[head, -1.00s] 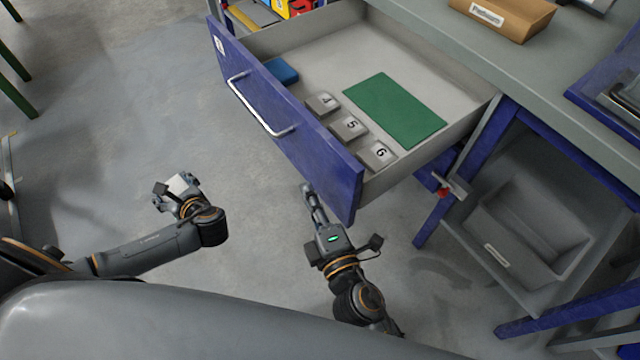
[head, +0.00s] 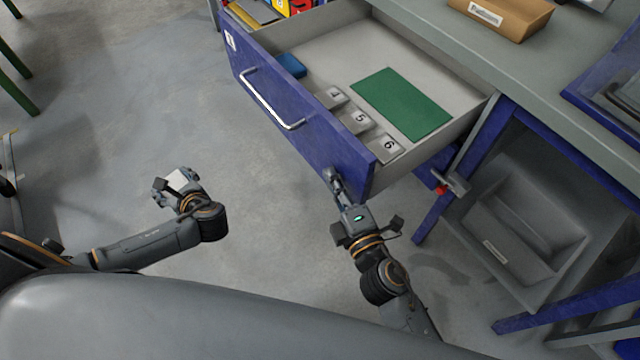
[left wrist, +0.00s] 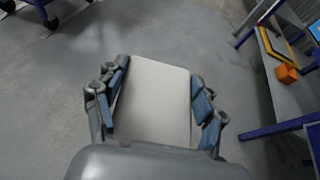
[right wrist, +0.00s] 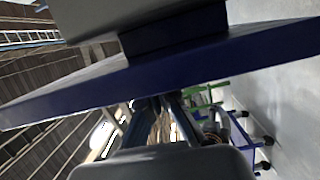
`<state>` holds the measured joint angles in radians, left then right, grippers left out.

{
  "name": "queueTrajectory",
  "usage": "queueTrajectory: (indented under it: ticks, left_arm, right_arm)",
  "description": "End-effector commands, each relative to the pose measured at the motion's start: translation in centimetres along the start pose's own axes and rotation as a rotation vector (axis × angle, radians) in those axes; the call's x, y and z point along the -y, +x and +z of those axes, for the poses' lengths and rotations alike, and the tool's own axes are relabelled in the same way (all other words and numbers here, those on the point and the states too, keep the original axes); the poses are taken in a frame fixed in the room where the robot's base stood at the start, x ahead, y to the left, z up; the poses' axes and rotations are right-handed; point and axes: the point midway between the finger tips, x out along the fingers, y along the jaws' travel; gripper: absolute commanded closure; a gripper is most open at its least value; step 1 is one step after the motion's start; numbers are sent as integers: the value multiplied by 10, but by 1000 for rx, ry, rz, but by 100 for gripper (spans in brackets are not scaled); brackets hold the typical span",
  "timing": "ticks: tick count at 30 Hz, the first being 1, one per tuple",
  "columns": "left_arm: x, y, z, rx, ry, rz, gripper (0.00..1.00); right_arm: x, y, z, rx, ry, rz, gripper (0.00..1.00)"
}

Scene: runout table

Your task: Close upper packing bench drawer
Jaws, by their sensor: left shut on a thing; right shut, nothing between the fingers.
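The upper packing bench drawer stands open, with its blue front (head: 310,115) and silver handle (head: 270,100) standing out from the bench. My right gripper (head: 331,178) is shut and empty, its fingertips at the drawer front's outer face near its right end. In the right wrist view, the blue front (right wrist: 210,58) crosses just beyond my right gripper's fingers (right wrist: 155,108); exact contact is hard to see. My left gripper (head: 172,184) is shut on a light grey block (left wrist: 155,95), held away from the drawer over the floor.
In the drawer are a green mat (head: 403,103), several numbered grey blocks (head: 360,120) and a blue item (head: 291,66). The bench top (head: 440,35) carries a cardboard bin (head: 503,17). A grey tote (head: 525,220) sits on the lower shelf.

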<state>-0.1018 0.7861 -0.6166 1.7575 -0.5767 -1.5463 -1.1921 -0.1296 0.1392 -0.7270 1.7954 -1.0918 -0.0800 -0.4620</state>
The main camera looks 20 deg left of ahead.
Motion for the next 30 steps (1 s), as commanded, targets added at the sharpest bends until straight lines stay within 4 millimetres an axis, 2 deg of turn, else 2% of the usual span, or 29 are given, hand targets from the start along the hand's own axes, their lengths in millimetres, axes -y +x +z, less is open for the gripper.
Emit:
queueTrajectory:
  ticks: [1, 10, 21, 30]
  left_arm:
    - [0, -2, 4, 0, 0, 0, 41]
    - [0, -4, 11, 0, 0, 0, 41]
    - [0, -2, 4, 0, 0, 0, 41]
    - [0, 4, -8, 0, 0, 0, 41]
  right_arm:
    - [-3, 4, 15, 8, -7, 1, 100]
    - [-3, 23, 95, 10, -8, 1, 100]
    - [0, 47, 194, 10, -8, 1, 100]
    - [0, 62, 254, 9, -5, 1, 100]
